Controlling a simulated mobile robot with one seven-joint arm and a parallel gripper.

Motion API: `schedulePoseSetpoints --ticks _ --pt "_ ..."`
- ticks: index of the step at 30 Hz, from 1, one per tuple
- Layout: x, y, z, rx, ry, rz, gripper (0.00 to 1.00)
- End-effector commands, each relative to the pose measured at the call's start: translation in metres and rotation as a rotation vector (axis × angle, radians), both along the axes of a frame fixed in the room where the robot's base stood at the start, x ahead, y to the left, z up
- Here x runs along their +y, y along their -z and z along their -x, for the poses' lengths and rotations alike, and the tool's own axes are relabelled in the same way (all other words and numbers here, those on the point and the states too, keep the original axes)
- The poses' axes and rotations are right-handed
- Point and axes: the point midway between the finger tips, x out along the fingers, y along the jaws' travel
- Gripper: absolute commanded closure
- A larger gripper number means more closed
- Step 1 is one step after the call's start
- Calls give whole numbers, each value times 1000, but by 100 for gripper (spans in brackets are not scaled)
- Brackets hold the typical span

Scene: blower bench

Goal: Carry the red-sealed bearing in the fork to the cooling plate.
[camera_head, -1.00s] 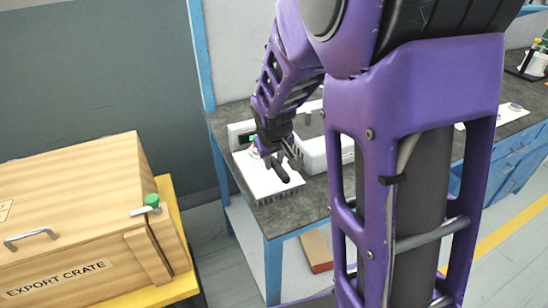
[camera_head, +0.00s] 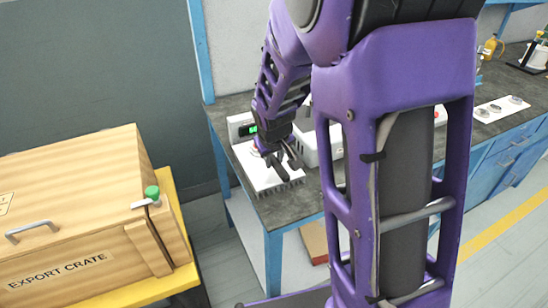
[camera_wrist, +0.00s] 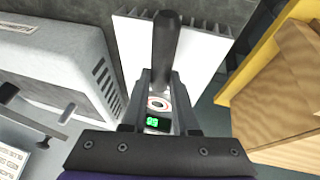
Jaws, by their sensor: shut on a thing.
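My gripper (camera_head: 281,163) is shut on the dark handle of the fork (camera_wrist: 166,50), which stands out between the fingers in the wrist view. The bearing (camera_wrist: 158,103), a pale ring with a reddish seal, shows between the fingers at the fork's far end. The fork's tines are mostly hidden. The cooling plate (camera_head: 262,178), white with fins along its edge, lies under my gripper on the bench; its surface also shows in the wrist view (camera_wrist: 135,45). I cannot tell whether the bearing touches the plate.
A small green display (camera_head: 250,128) stands behind the plate. A pale grey machine (camera_wrist: 60,60) stands beside the plate, close to my gripper. The wooden export crate (camera_head: 75,215) sits on a yellow stand at the left. A white strip with several metal parts (camera_head: 500,109) lies farther right.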

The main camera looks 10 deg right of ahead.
Motion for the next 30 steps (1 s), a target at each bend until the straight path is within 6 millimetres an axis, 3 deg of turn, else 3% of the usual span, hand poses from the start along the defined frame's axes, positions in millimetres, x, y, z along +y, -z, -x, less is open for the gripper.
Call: schedulePoseSetpoints --ticks 11,12,17,25,30 --pt "0 3 -1 -2 0 0 100" --pt "0 3 -1 -2 0 0 65" --pt "0 3 0 -2 0 0 37" --pt "0 4 1 2 0 0 37" --pt "0 -7 -1 0 0 0 37"
